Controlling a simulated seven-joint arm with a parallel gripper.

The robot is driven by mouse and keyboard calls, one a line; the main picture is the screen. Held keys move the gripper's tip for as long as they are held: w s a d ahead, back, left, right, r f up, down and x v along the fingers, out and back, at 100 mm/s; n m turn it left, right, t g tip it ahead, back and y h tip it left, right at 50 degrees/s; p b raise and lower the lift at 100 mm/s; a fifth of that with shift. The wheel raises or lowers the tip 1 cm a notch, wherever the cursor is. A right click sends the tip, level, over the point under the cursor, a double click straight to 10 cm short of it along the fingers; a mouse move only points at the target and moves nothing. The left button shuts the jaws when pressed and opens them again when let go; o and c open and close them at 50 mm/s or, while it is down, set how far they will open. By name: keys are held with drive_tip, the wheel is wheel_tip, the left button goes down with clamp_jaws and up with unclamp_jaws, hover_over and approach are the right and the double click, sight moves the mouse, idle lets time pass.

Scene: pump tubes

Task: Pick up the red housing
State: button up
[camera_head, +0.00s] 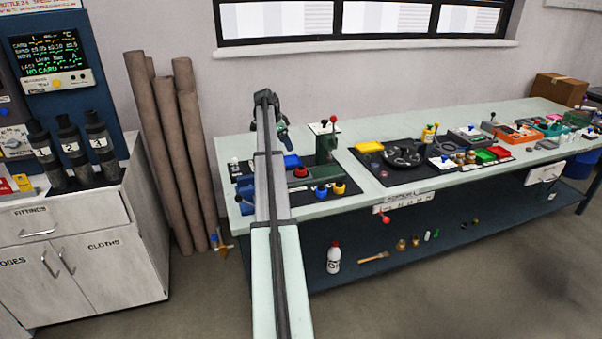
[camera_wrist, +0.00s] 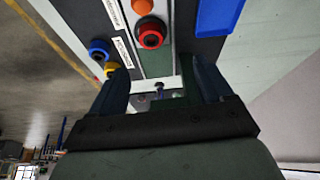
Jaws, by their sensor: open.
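The red housing (camera_wrist: 151,36) is a short red ring with a dark opening, seated on the green strip of the bench fixture. In the head view a small red part (camera_head: 301,172), which looks like it, sits at the foot of the green press (camera_head: 326,150). My gripper (camera_wrist: 160,78) is open and empty, its two dark fingers spread wide. In the wrist view the housing lies beyond the fingertips, between their lines and apart from both.
A blue housing (camera_wrist: 99,50) and a yellow one (camera_wrist: 111,69) stand beside the red one. An orange part (camera_wrist: 142,7) and a blue tray (camera_wrist: 219,16) are close by. The press lever has a red knob (camera_head: 333,119). A black mat (camera_head: 428,166) with several parts lies to the right.

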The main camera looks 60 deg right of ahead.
drive_tip(key=s, duration=0.2)
hover_over(301, 168)
drive_tip(key=w+a, duration=0.1)
drive_tip(key=w, duration=0.1)
drive_tip(key=shift+m, duration=0.4)
wheel_tip(301, 168, down, 7)
drive_tip(key=shift+s+f, duration=0.1)
drive_tip(key=shift+f, duration=0.1)
drive_tip(key=shift+a+x, duration=0.2)
drive_tip(key=shift+x, duration=1.1)
drive_tip(key=shift+a+x, duration=0.15)
drive_tip(key=shift+x, duration=1.15)
drive_tip(key=shift+s+f, duration=0.1)
drive_tip(key=shift+c, duration=0.5)
drive_tip(key=c, duration=1.1)
